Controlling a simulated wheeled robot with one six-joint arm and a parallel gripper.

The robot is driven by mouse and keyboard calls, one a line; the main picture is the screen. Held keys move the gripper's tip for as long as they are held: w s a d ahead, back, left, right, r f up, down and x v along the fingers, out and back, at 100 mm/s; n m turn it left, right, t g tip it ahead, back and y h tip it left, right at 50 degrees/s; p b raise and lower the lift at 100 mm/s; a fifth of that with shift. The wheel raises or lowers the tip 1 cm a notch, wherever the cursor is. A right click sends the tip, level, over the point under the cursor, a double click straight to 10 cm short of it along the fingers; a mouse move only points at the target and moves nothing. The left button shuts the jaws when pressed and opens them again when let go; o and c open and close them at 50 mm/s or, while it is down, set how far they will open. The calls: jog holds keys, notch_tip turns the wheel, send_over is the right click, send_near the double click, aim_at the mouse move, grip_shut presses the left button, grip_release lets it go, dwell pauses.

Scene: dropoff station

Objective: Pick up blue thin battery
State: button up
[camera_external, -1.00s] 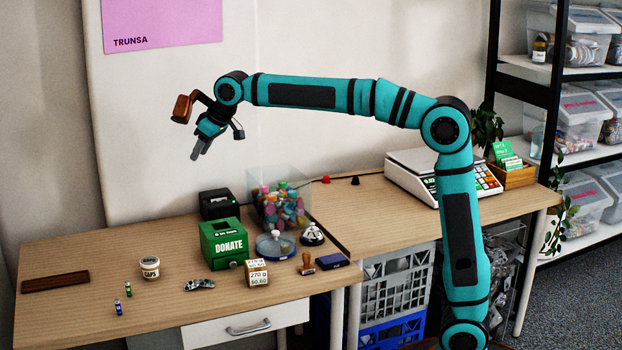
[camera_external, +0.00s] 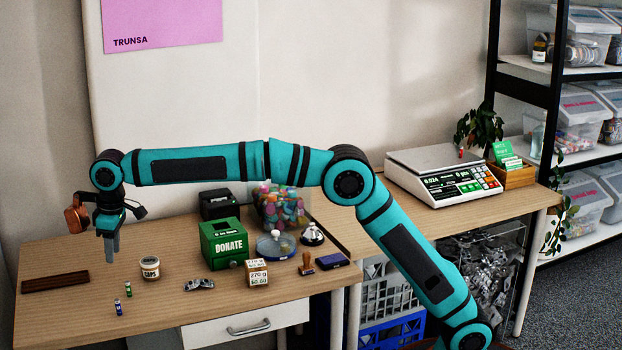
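Two small thin upright cylinders stand near the front left of the desk. The nearer one (camera_external: 118,307) looks blue and white and may be the blue thin battery. The other (camera_external: 128,289), just behind it to the right, looks mostly green. My gripper (camera_external: 112,257) points straight down, above and slightly left of them in the picture. Its fingers seem clear of both. From this side the fingers overlap, so any gap between them is hidden. I see nothing held.
A white jar marked CAPS (camera_external: 150,268) stands right of the gripper, with silvery small parts (camera_external: 199,284) beyond it. A dark wooden bar (camera_external: 55,282) lies at the left. The green DONATE box (camera_external: 222,243) and a price block (camera_external: 257,272) stand further right.

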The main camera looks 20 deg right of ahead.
aim_at(117, 299)
jog(key=f, duration=0.4)
jog(key=a+f, duration=0.1)
jog(key=f, duration=0.6)
jog(key=shift+w+a+f, duration=0.15)
jog(key=shift+w+f, duration=0.1)
jog(key=shift+f, duration=0.1)
jog(key=shift+s+a+f, duration=0.1)
jog(key=shift+a+f, duration=0.05)
jog(key=shift+f, duration=2.5)
grip_shut()
